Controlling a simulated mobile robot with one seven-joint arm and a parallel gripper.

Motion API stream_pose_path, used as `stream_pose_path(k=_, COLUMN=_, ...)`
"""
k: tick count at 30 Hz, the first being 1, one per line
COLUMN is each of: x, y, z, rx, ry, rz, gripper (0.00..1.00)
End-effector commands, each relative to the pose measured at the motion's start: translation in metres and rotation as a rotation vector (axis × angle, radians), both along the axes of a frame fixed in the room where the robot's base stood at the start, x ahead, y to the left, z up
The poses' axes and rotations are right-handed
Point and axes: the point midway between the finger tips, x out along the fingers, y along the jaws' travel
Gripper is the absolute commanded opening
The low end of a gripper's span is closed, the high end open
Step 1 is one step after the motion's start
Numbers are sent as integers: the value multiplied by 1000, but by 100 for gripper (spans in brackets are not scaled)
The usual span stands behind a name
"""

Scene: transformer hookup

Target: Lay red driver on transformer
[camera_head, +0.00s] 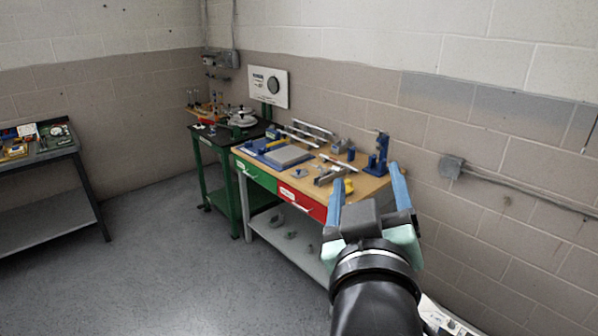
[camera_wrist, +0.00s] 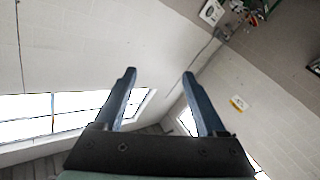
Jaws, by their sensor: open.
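My gripper (camera_head: 366,186) is raised at the right front of the head view, with its two blue fingers wide apart and nothing between them. In the wrist view my gripper (camera_wrist: 158,78) is also open and empty, facing bare wall and windows. I cannot make out a red driver for certain. Small items, some yellow and white, lie on the dark bench (camera_head: 62,151) at the left edge, too small to name. I cannot tell which thing is the transformer. My gripper is far from that bench and touches nothing.
A wooden workbench (camera_head: 352,188) with green and red drawers stands along the right wall, holding a blue press (camera_head: 378,155) and metal parts. A green-framed table (camera_head: 207,140) stands beyond it. Open grey floor (camera_head: 150,250) lies between the benches.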

Motion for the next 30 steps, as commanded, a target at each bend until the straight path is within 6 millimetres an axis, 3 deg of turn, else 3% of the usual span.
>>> stream_pose_path(k=1, x=-10, y=22, z=49, rx=44, ry=-156, rz=47, gripper=73)
stream_pose_path(k=3, x=-31, y=44, z=105, rx=112, ry=-344, rz=113, gripper=73)
stream_pose_path(k=6, x=-65, y=69, z=164, rx=200, ry=-557, rz=211, gripper=73)
stream_pose_path(k=10, x=-102, y=87, z=206, rx=275, ry=-727, rz=307, gripper=73)
stream_pose_path(k=14, x=-116, y=92, z=221, rx=304, ry=-789, rz=344, gripper=73)
stream_pose_path(k=23, x=-116, y=92, z=221, rx=305, ry=-789, rz=345, gripper=73)
stream_pose_path(k=30, x=-116, y=93, z=180, rx=307, ry=-787, rz=349, gripper=73)
